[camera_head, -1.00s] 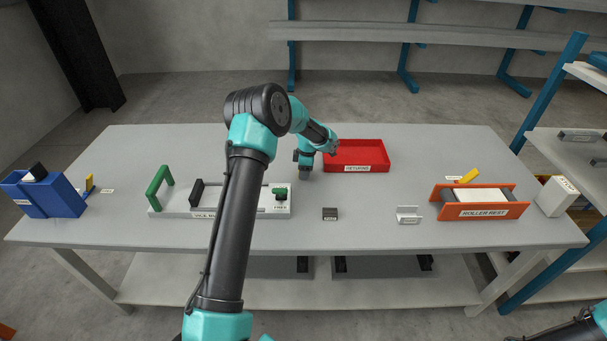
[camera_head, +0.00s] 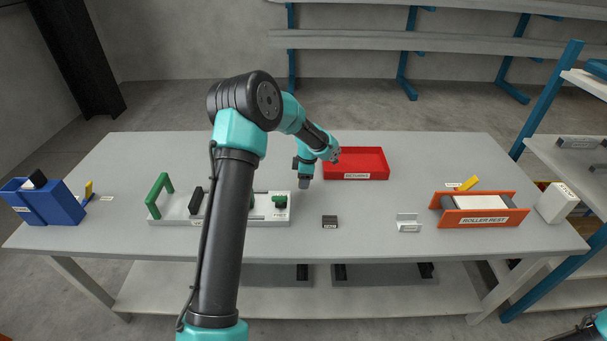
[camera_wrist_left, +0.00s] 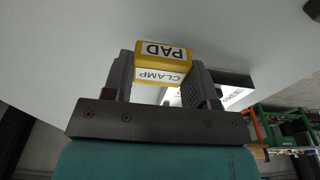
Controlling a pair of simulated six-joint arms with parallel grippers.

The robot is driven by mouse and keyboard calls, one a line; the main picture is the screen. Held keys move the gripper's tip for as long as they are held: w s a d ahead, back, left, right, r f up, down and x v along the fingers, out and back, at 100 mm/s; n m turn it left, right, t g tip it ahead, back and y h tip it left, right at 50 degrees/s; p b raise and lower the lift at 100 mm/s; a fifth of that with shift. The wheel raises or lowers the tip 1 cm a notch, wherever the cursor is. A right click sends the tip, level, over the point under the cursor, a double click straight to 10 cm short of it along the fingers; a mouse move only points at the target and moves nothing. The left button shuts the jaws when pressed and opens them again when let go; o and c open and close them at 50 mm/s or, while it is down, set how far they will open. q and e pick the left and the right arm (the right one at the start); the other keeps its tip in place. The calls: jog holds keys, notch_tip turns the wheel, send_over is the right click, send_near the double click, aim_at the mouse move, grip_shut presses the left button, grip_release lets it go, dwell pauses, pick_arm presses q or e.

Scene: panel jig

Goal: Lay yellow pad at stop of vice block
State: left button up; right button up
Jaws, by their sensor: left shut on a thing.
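In the left wrist view my left gripper (camera_wrist_left: 160,90) is shut on the yellow pad (camera_wrist_left: 163,53), which carries labels reading PAD and CLAMP. In the head view my left gripper (camera_head: 304,183) is above the table, just right of the vice block and left of the red tray; the pad is hidden there. My right gripper is out of view.
The red tray (camera_head: 357,177) is behind and right of the gripper. A dark block (camera_head: 329,222), a small grey bracket (camera_head: 408,223) and the orange roller rest (camera_head: 478,222) stand to the right. A blue box (camera_head: 50,208) is far left.

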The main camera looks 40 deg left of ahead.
pick_arm(q)
jog(key=s+d, duration=0.2)
jog(key=s, duration=0.1)
jog(key=s+d, duration=0.2)
jog(key=s, duration=0.1)
jog(key=s+d+r, duration=0.1)
jog(key=s+d, duration=0.1)
jog(key=s, duration=0.1)
jog(key=shift+d, duration=0.25)
